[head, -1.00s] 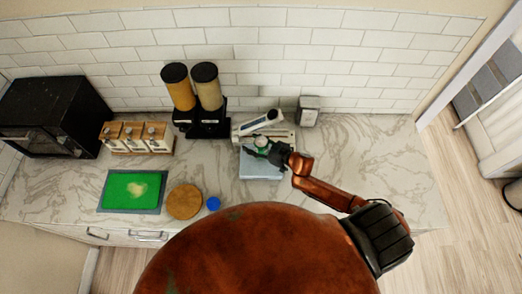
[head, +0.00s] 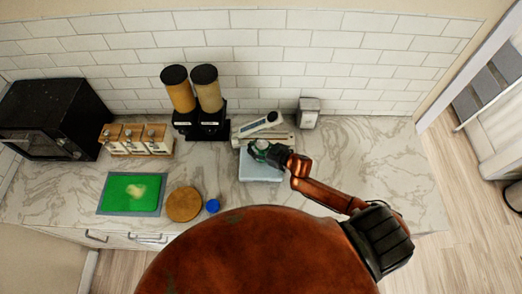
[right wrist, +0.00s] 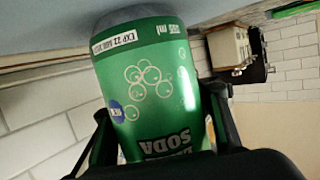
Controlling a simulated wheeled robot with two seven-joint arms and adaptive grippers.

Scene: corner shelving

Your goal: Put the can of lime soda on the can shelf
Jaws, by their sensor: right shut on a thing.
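The green lime soda can (head: 261,147) is in my right gripper (head: 268,152). In the right wrist view the can (right wrist: 155,85) fills the middle, with its print upside down in the picture. My right gripper (right wrist: 160,150) is shut around its sides. The can is over the rear part of a flat pale blue platform (head: 260,172), which also shows in the right wrist view (right wrist: 50,25) close to the can's base. I cannot tell whether they touch. I cannot tell whether this platform is the can shelf. My left gripper is not in view.
A white device (head: 262,124) stands right behind the can. Two dispensers (head: 207,88) and a wooden jar rack (head: 137,139) are to the left. A small metal box (head: 309,112) stands behind to the right. The counter (head: 375,155) at right is clear.

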